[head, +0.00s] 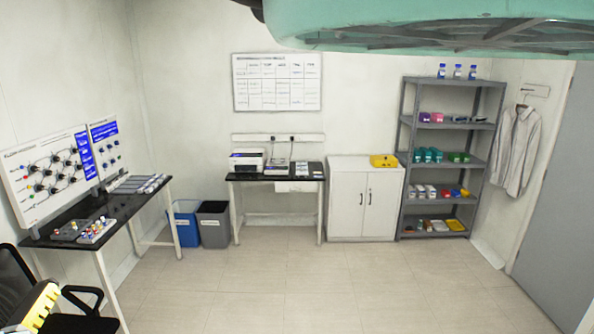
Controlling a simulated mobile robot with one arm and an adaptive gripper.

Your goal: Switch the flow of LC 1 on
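No label reading LC 1 can be made out, so I cannot tell which thing it is. On the dark bench at the left (150,194) stands a white panel (22,205) with black round parts joined by lines and a few coloured dots. A smaller blue-and-white panel (97,133) stands behind it to the right. Their writing is too small to read. No flow switch can be picked out. My gripper is not in view.
A black chair (15,275) stands at the lower left, with a yellow object (35,304) by it. Bins (213,226), a small table (282,179), a white cabinet (362,205) and grey shelves (404,130) line the back. The middle floor is clear.

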